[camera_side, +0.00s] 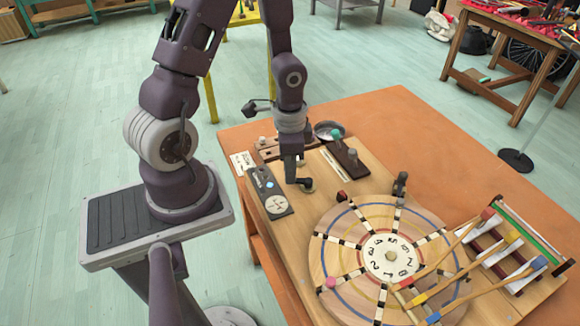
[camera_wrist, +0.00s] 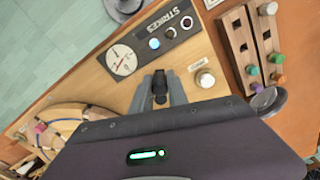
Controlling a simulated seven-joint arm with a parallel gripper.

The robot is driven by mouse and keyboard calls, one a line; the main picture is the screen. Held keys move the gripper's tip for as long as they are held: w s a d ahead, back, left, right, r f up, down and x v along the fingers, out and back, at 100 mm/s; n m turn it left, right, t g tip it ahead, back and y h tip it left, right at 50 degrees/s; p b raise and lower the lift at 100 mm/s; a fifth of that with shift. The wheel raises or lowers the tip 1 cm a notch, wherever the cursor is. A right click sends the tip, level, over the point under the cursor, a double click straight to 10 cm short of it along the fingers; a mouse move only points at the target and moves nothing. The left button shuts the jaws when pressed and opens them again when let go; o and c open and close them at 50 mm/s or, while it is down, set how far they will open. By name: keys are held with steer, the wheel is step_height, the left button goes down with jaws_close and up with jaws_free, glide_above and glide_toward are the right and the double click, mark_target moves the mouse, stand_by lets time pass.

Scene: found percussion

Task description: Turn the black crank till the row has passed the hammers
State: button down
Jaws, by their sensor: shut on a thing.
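The black crank (camera_side: 306,185) sits on the wooden board beside the wheel. My gripper (camera_wrist: 160,92) points down and is shut on a black part of the crank, seen between the fingers in the wrist view. In the side view my gripper (camera_side: 291,172) partly hides the crank. The round wooden wheel (camera_side: 338,262) has coloured rings, black-and-white rows and a numbered centre dial (camera_side: 372,247). Hammers with red, yellow and blue ends (camera_side: 488,214) reach over the wheel's right side. Which row lies under them is unclear.
A grey STRIKES panel (camera_wrist: 143,50) with a dial and lit button lies left of my gripper in the side view. A white knob (camera_wrist: 205,78), peg racks (camera_wrist: 241,50) and a round metal dish (camera_side: 328,130) are close by. The orange table (camera_side: 430,140) is clear behind.

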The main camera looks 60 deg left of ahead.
stand_by(0.4)
steer(key=c, duration=1.3)
jaws_free()
step_height(320, 180, up, 7)
steer(key=shift+r, duration=0.1)
steer(key=s+d+r+n+t, duration=0.2)
steer(key=s+d+r, duration=0.2)
steer(key=r, duration=0.5)
steer(key=s+d+r+n+t, duration=0.1)
steer(key=s+d+r+t, duration=0.2)
steer(key=r, duration=0.6)
steer(key=shift+s+d+n+t, duration=0.35)
steer(key=shift+s+d, duration=0.45)
steer(key=shift+d, duration=0.45)
